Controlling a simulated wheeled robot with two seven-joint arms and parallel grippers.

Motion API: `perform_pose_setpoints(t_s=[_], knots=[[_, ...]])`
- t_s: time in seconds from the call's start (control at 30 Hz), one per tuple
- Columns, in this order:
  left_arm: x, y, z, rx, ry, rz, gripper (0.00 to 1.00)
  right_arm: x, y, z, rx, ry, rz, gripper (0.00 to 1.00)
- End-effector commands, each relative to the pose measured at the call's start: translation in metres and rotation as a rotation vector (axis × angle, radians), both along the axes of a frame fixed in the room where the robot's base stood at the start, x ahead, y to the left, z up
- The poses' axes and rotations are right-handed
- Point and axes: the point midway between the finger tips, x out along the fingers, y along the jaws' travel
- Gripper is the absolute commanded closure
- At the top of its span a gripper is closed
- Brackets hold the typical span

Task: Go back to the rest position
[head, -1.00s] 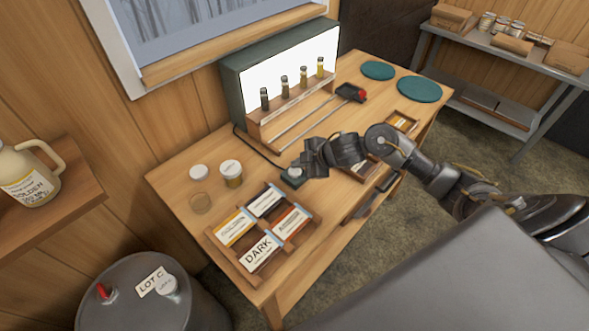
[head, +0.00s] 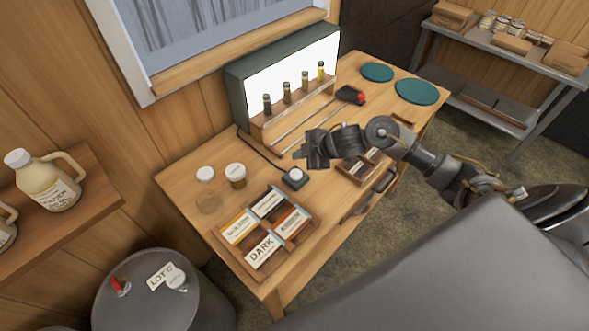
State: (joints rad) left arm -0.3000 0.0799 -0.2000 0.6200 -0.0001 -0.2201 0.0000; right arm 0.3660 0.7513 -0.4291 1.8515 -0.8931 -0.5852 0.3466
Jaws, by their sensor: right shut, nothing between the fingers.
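My right gripper (head: 312,151) is shut and empty. It hangs over the wooden table (head: 185,177), near a small dark box with a white round button (head: 295,177), and looks apart from it. My right arm (head: 430,170) comes in from the right side of the view. My left gripper is not in view.
A lit box (head: 290,75) with sample vials stands at the table's back. A wooden tray of grade cards (head: 262,255), two jars (head: 236,175) and teal discs (head: 416,91) are on the table. A grey drum (head: 160,295) and a shelf with a jug (head: 48,185) are at left.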

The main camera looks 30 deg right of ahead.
Motion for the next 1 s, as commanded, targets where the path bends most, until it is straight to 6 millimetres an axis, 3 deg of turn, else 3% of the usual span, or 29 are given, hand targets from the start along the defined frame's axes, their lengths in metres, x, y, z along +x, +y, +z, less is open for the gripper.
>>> perform_pose_setpoints(t_s=[0.27, 0.47, 0.6, 0.67, 0.8, 1.0], knots=[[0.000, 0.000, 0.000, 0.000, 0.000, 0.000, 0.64, -0.001, 0.002, -0.001, 0.002, 0.000, -0.001, 1.00], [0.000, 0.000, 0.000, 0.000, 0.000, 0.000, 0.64, -0.026, 0.035, -0.018, 0.048, -0.016, -0.081, 1.00], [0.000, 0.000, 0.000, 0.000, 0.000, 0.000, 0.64, -0.073, 0.060, -0.033, 0.116, 0.012, -0.271, 1.00], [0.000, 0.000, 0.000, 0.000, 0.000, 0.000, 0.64, -0.098, 0.063, -0.038, 0.141, 0.050, -0.378, 1.00], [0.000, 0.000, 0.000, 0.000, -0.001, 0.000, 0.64, -0.157, 0.057, -0.049, 0.177, 0.175, -0.603, 1.00], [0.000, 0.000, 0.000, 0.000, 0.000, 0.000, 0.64, -0.228, 0.045, -0.058, 0.195, 0.352, -0.822, 1.00]])
